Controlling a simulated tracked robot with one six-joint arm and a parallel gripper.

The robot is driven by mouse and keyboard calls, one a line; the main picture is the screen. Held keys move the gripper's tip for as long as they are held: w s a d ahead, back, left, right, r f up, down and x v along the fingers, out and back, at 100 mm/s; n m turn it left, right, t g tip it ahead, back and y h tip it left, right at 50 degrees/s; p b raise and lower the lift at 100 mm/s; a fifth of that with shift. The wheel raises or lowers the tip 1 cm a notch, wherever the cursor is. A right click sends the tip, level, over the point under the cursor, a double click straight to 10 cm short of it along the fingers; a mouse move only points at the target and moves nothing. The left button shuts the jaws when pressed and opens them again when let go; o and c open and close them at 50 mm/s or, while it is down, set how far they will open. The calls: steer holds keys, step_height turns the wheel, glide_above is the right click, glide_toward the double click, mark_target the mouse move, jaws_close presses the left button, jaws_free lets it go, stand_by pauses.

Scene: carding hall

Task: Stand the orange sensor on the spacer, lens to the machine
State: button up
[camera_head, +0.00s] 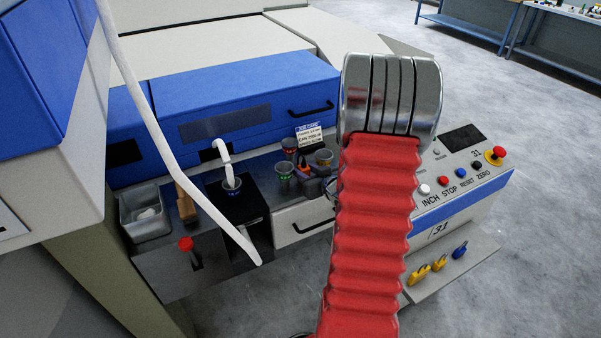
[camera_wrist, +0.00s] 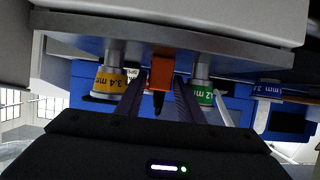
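The orange sensor shows in the wrist view (camera_wrist: 161,66) between the two dark fingers of my gripper (camera_wrist: 161,84), with a black part at its lower end in the picture. It appears to meet the grey shelf (camera_wrist: 90,47), which is at the top of this view. The fingers lie close on both sides of the sensor, but I cannot tell whether they press on it. In the head view a small orange patch, likely the sensor (camera_head: 313,188), shows among the cups, and my arm hides most of my gripper. I cannot make out the spacer or where the lens faces.
A yellow-banded cup (camera_wrist: 109,80) and a green-banded cup (camera_wrist: 201,92) stand close on either side of the fingers. The blue machine (camera_head: 230,95) is behind. A white strand (camera_head: 185,170) crosses on the left. A button panel (camera_head: 455,175) is at the right.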

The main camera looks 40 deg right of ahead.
steer(key=v, duration=1)
stand_by(0.6)
steer(key=w+a+r+g+h, duration=0.15)
steer(key=a+r+g, duration=0.25)
steer(key=a+r, duration=0.85)
steer(key=s+a+n+g+y, duration=0.1)
steer(key=s+a, duration=0.5)
steer(key=a, duration=0.6)
steer(key=s+a+r+n+g+y, duration=0.1)
steer(key=s+a+y, duration=0.3)
steer(key=a, duration=0.7)
steer(key=shift+s+a+r+n+g, duration=0.35)
steer(key=shift+s+n+g, duration=0.3)
steer(key=shift+s, duration=0.55)
steer(key=shift+y, duration=0.25)
steer(key=shift+c, duration=0.4)
